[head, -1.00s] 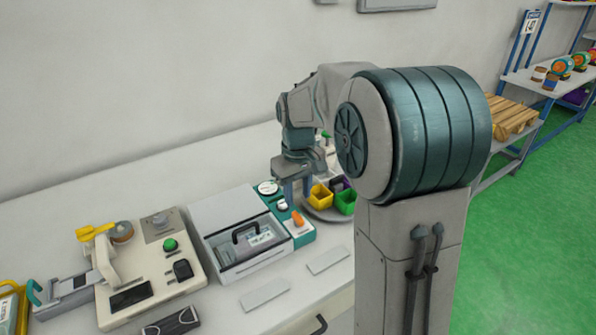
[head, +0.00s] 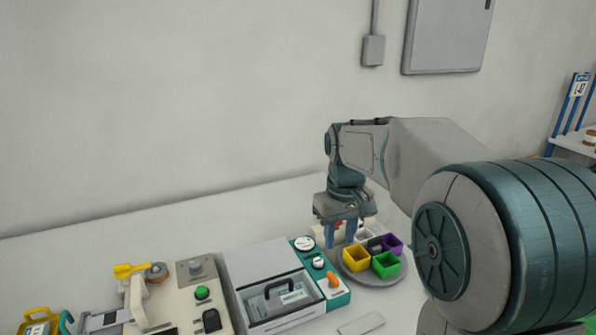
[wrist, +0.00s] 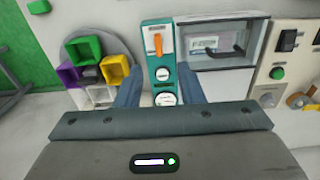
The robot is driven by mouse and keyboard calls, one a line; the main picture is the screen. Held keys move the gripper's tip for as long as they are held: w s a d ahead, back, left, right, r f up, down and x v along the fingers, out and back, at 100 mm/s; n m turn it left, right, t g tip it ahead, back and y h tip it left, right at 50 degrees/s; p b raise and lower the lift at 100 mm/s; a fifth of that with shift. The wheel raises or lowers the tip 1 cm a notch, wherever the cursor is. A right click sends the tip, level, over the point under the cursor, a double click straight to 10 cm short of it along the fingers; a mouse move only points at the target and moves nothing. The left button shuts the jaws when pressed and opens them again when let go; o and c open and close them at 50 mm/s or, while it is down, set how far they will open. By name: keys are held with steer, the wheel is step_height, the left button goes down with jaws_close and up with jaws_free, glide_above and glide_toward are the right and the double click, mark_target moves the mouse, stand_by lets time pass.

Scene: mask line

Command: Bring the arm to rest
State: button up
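My gripper (head: 341,235) hangs fingers down from my arm above the white bench, behind a teal control panel and a round tray. Its two blue fingers stand apart. In the wrist view my gripper (wrist: 160,92) has its fingers spread with nothing between them but the teal panel (wrist: 161,62) in the background. The fingers appear clear of the panel, though the exact height is hard to tell.
A grey round tray (head: 372,280) holds yellow (head: 356,258), green (head: 386,264) and purple (head: 393,244) bins. A white box with a handle (head: 278,295) stands left of the panel. A cream machine (head: 160,300) is further left. A wall cabinet (head: 447,38) hangs behind.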

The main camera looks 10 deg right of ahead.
steer(key=s+f+m+t, duration=0.1)
steer(key=s+f, duration=0.1)
steer(key=s, duration=0.7)
steer(key=s+f+m+t, duration=0.1)
steer(key=s+f+m, duration=0.1)
steer(key=s, duration=0.7)
steer(key=shift+s+f+m, duration=0.25)
steer(key=shift+f+m, duration=0.05)
steer(key=shift+f, duration=0.25)
stand_by(2.2)
